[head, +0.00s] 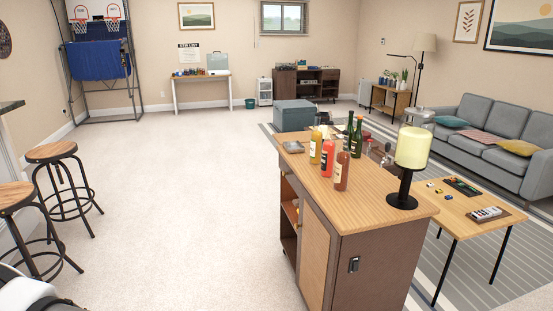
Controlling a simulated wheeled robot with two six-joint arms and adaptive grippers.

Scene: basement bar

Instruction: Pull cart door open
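The cart (375,255) stands in the right half of the head view, with a light wood top and dark brown sides. Its door (314,257) is a light wood panel in a dark frame on the side facing left, and it looks shut. Beside it, farther back, is an open shelf section (289,212). A small dark fitting (354,264) is on the near end panel. Neither of my grippers is in view; a white and dark part of mine shows at the lower left corner.
Several bottles (328,157) and a lamp (411,155) stand on the cart top. A low table (459,222) and a grey sofa (490,140) are to the right. Bar stools (53,152) stand at the left. The carpet (185,190) left of the cart is clear.

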